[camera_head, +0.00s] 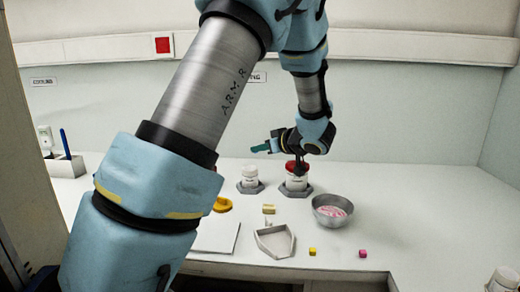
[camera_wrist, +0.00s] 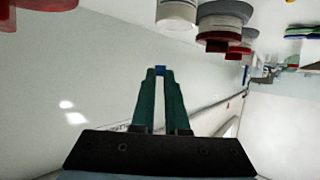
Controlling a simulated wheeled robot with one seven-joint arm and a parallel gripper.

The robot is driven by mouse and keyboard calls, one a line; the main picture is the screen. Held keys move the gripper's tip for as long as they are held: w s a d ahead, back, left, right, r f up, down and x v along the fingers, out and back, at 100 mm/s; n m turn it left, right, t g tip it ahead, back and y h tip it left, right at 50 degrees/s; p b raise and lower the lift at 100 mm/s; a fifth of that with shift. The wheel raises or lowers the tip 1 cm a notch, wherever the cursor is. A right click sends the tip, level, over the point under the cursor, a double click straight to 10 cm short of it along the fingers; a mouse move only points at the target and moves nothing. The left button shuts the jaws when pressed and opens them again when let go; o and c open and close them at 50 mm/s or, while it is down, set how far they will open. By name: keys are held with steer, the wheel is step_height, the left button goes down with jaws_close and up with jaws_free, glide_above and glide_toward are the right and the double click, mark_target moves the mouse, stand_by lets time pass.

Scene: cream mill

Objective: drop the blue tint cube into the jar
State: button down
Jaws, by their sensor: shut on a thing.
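My gripper (camera_head: 256,148) points left and lies roughly level, in front of the back wall and above the bench in the head view. Its teal fingers are shut on the blue tint cube (camera_wrist: 160,70), which shows between the fingertips (camera_wrist: 160,72) in the wrist view. The cube cannot be made out in the head view. A white jar (camera_head: 250,174) stands upright in a grey six-sided holder, below the fingers in the picture. To its right, a white jar with a red top (camera_head: 297,182) stands in a similar holder, partly hidden by my dark wrist part.
A metal bowl (camera_head: 322,216) with pink contents stands right of the jars. A yellow cube (camera_head: 312,251) and a magenta cube (camera_head: 363,254) lie near the front edge.

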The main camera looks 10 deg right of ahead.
steer(key=c, duration=0.8)
jaws_free()
steer(key=shift+c, duration=0.2)
steer(key=b+v, duration=0.1)
steer(key=v, duration=0.9)
steer(key=shift+s+b, duration=0.3)
steer(key=shift+s, duration=0.1)
steer(key=shift+s+d+r, duration=0.1)
steer(key=shift+s+d, duration=0.05)
